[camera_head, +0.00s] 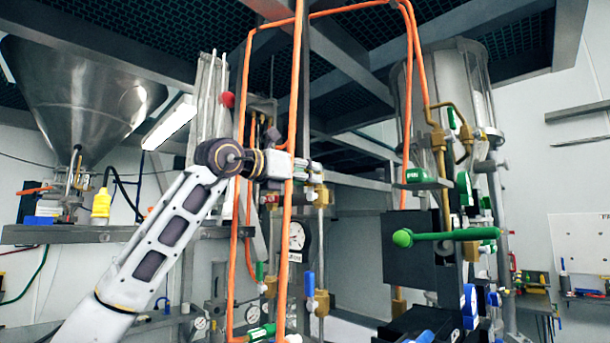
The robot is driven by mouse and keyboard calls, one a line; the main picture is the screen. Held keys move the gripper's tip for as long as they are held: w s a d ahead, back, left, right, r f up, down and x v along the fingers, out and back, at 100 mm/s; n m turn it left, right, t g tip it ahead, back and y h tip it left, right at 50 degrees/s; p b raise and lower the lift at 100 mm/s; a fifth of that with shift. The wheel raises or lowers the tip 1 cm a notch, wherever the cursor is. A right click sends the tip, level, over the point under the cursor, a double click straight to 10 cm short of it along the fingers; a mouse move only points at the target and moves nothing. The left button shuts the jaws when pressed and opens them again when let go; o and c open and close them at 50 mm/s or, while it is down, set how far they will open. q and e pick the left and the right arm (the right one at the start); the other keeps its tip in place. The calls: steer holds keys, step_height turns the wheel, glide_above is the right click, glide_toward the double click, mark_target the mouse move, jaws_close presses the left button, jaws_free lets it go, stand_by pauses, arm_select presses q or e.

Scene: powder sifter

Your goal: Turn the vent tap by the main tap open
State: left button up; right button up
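My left gripper (316,173) reaches in from the left at the end of my white arm. Its fingers point right, at or just in front of a brass fitting (321,196) on a thin vertical pipe. The fingers are too small to tell whether they are open or shut, or whether they touch the fitting. A blue-handled tap (310,284) sits lower on that pipework, its handle upright. A long green lever (450,235) with a round knob lies level at the right. I cannot tell which tap is the vent tap. My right gripper is not in view.
Orange hoses (293,110) run down close to my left gripper. A pressure gauge (297,236) is below it. A steel hopper (80,95) stands at the left over a shelf (60,234). A black box (412,265) and a metal cylinder (455,80) are at the right.

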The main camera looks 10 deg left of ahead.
arm_select(q)
steer(key=v, duration=1.2)
stand_by(0.6)
stand_by(0.5)
